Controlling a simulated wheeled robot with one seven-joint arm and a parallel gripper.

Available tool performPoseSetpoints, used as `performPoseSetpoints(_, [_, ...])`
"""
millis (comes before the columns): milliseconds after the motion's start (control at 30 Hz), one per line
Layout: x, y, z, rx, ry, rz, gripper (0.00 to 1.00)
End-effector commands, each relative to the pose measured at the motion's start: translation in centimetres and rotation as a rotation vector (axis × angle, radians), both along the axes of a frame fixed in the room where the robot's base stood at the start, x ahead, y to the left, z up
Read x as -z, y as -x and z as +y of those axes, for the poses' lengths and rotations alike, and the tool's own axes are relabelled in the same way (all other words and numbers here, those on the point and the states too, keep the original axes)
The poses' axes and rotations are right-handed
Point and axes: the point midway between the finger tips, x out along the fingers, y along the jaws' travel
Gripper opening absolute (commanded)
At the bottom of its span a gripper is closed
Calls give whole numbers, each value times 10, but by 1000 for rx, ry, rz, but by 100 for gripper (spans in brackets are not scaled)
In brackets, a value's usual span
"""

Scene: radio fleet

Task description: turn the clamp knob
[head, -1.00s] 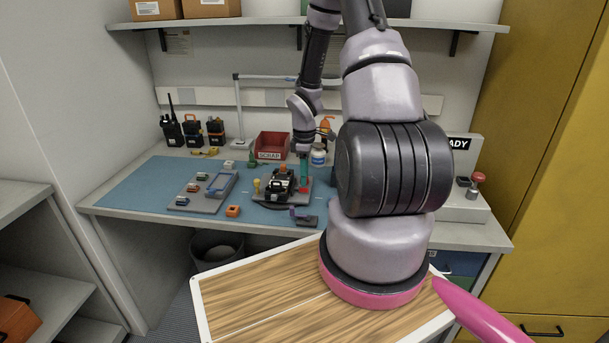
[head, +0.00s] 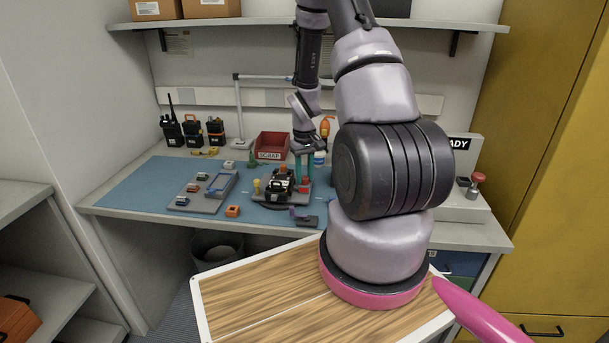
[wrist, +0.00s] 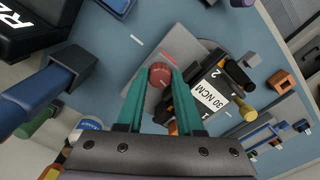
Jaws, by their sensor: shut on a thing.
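The red clamp knob (wrist: 160,74) sits between the tips of my gripper's teal fingers (wrist: 160,82) in the wrist view. My gripper is shut on it from above. In the head view my gripper (head: 304,174) reaches down to the red knob (head: 304,187), at the right of a grey fixture plate (wrist: 184,48). A black and orange radio unit (head: 281,184) sits on the fixture beside the knob. In the wrist view it carries a white label reading "30 NCM" (wrist: 211,96).
A red scrap bin (head: 271,146) stands behind the fixture. A grey tray with small parts (head: 206,190) is to the left, with an orange block (head: 233,211) near it. Several radios (head: 192,131) stand at the back left. The blue mat (head: 135,188) is clear at left.

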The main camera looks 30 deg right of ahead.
Motion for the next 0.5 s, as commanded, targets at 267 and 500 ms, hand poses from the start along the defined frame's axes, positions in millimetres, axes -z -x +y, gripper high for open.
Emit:
performPoseSetpoints(267, [0, -1, 0, 260, 1, -2, 0])
performPoseSetpoints(500, [0, -1, 0, 485, 1, -2, 0])
